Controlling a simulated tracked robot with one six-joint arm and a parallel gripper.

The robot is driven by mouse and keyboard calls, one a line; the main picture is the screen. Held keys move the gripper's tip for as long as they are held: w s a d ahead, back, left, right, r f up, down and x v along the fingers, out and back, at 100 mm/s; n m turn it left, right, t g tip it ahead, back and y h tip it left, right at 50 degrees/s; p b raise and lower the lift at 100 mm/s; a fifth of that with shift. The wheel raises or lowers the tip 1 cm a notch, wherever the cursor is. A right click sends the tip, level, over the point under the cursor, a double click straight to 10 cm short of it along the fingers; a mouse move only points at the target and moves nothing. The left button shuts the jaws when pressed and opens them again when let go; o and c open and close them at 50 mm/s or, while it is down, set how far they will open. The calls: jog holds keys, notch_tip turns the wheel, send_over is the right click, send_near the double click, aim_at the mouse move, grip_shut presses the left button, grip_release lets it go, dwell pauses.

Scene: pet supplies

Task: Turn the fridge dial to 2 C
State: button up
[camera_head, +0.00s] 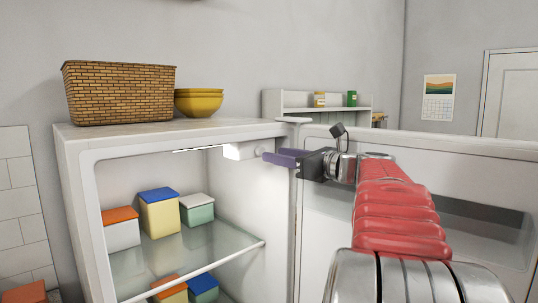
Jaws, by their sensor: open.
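The white fridge (180,134) stands with its door (450,147) open to the right. The dial (263,154) seems to be the small white round part on a white housing (238,151) at the upper right inside the fridge. My gripper (268,157) has purple fingers and reaches in from the right at the dial's height. Its fingertips are at or just in front of the dial; I cannot tell whether they touch it. The jaws are open. The dial's markings are too small to read, and the fingers hide part of it.
A glass shelf (225,257) holds several lidded containers, including a blue-lidded yellow one (159,212). More sit below. A wicker basket (119,92) and yellow bowls (199,103) stand on the fridge top. The open door is close beside and behind my arm.

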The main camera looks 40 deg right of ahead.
aim_at(260, 151)
jog(key=w, duration=0.4)
jog(key=shift+w+a, duration=0.15)
jog(key=shift+a, duration=0.1)
grip_shut()
dwell(0.4)
